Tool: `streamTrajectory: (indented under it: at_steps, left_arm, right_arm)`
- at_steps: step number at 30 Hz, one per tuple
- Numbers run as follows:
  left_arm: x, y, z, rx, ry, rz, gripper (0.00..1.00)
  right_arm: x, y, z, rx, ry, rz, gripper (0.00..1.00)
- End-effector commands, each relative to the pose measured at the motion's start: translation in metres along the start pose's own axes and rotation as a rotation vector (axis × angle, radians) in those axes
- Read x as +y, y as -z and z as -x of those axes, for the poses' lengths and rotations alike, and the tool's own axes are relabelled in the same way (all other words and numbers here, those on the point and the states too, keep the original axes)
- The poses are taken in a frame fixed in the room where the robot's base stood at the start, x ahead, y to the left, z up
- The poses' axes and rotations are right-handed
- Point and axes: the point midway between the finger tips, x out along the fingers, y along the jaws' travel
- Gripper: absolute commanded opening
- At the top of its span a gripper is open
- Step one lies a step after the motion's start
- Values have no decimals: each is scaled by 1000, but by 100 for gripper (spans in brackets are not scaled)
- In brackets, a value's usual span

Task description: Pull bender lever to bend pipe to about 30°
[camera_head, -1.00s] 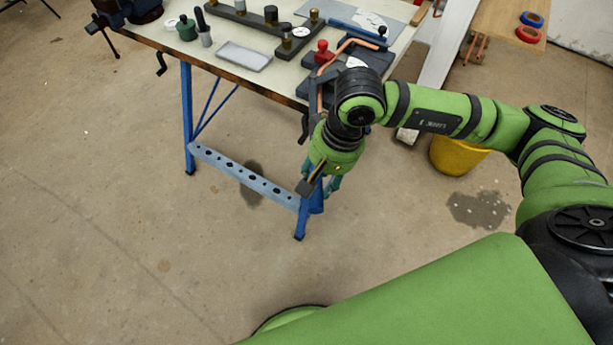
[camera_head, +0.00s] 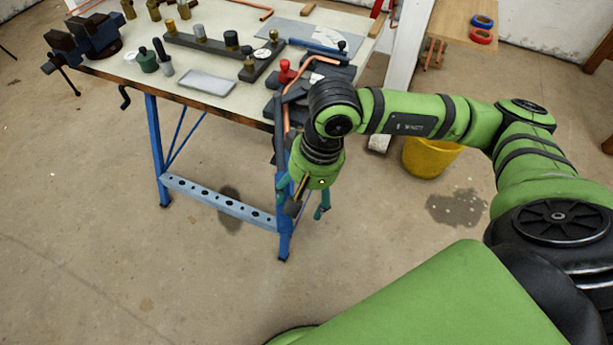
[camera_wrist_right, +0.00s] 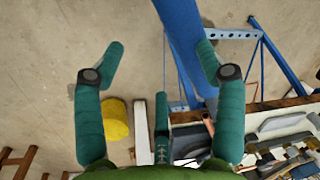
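The pipe bender (camera_head: 275,106) is a dark tool at the workbench's near right corner, partly hidden behind my right arm. A copper pipe (camera_head: 314,59) with visible bends runs through it and comes down past the bench edge; its end shows in the wrist view (camera_wrist_right: 208,126). A red knob (camera_head: 286,70) stands beside the pipe. A blue bar (camera_head: 316,47) with a black ball lies behind; I cannot tell whether it is the bender lever. My right gripper (camera_head: 308,208) is open and empty below the bench corner, its teal fingers spread in the wrist view (camera_wrist_right: 159,60). My left gripper is out of view.
The workbench (camera_head: 120,75) has blue legs; one (camera_head: 284,215) is close to my right gripper. On it are a vise (camera_head: 90,38), a grey tray (camera_head: 207,82) and several small tools. A yellow bucket (camera_head: 430,157) stands right. The floor in front is clear.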

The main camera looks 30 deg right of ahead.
Motion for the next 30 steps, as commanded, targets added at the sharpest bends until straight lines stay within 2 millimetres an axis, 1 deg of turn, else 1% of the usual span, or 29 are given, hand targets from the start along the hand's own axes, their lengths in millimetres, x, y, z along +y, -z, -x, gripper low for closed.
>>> streamTrajectory:
  at_steps: [5,9,12,15,18,21,28,29,30]
  left_arm:
    - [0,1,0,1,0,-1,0]
    - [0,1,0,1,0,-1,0]
    - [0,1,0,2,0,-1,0]
    - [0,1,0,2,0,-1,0]
    - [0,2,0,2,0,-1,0]
    - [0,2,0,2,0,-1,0]
    - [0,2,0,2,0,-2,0]
    - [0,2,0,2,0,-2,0]
    - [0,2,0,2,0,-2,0]
  right_arm:
    - [-1,2,34,7,0,1,67]
    - [-2,2,65,7,2,1,67]
    - [-2,1,83,6,2,2,67]
    - [-2,1,97,3,2,2,67]
    - [-2,1,106,2,2,2,67]
    - [-2,0,110,0,1,2,67]
    - [-2,0,111,0,1,2,67]
    - [-2,0,111,0,2,2,59]
    - [-3,0,110,-3,5,2,43]
